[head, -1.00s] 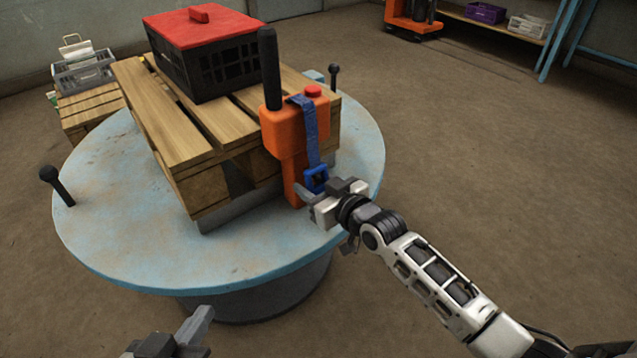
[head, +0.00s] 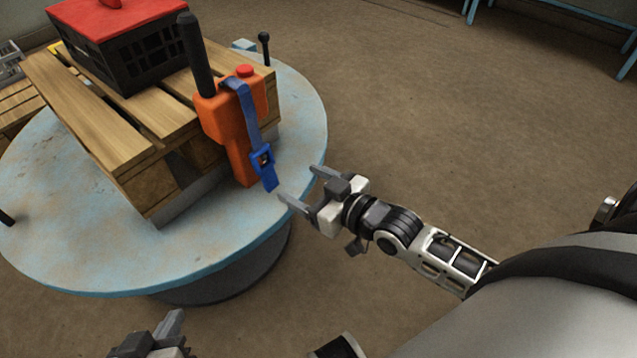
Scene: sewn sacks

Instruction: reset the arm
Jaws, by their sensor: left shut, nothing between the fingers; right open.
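My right gripper (head: 302,188) is open and empty, over the right edge of the round blue table. Its fingers point left toward an orange handheld device (head: 237,125) with a black antenna and a red button. A blue strap (head: 247,112) with a buckle hangs down the device's front; its lower end is close to the fingers but apart from them. The device stands against the right end of a wooden pallet (head: 130,165). My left gripper (head: 172,325) is at the bottom edge of the head view, partly cut off, shut and empty, away from the table.
The pallet lies on the round blue table (head: 90,265) and carries a black crate (head: 150,62) with a red lid (head: 120,18). A black-knobbed lever (head: 265,48) stands behind the device. Open floor lies to the right. Blue shelving legs (head: 628,62) show at the top right.

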